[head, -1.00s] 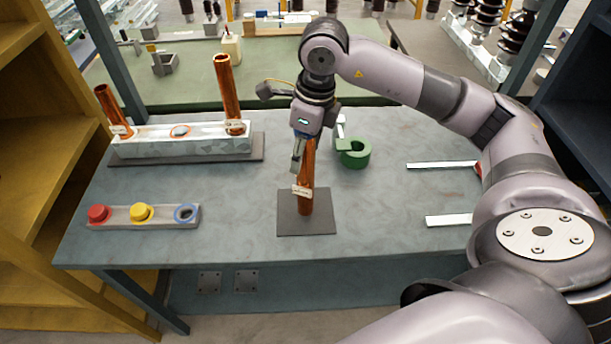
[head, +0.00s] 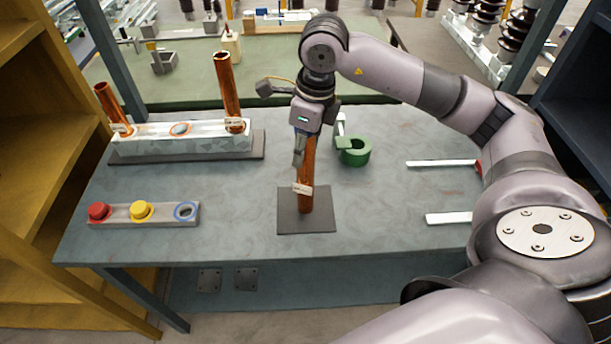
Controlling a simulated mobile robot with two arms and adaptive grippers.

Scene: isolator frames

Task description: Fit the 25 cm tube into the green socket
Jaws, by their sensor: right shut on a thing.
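A copper tube (head: 305,185) with a small white label stands upright over a dark square mat (head: 290,222) at the middle front of the table. My right gripper (head: 301,155) comes down from above and is shut on the upper part of this tube. The green socket (head: 355,153) is a ring-shaped piece on the table, just right of and behind the held tube, apart from it. Two more labelled copper tubes, a taller one (head: 228,92) and a shorter one (head: 112,108), stand in the white rack at the left. The label text is too small to read. My left gripper is not in view.
A white rack (head: 180,145) with an empty middle hole stands at the back left. A grey strip (head: 118,218) with red and yellow caps and a blue ring lies at the front left. Two white bars (head: 443,164) lie at the right. The table's centre left is clear.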

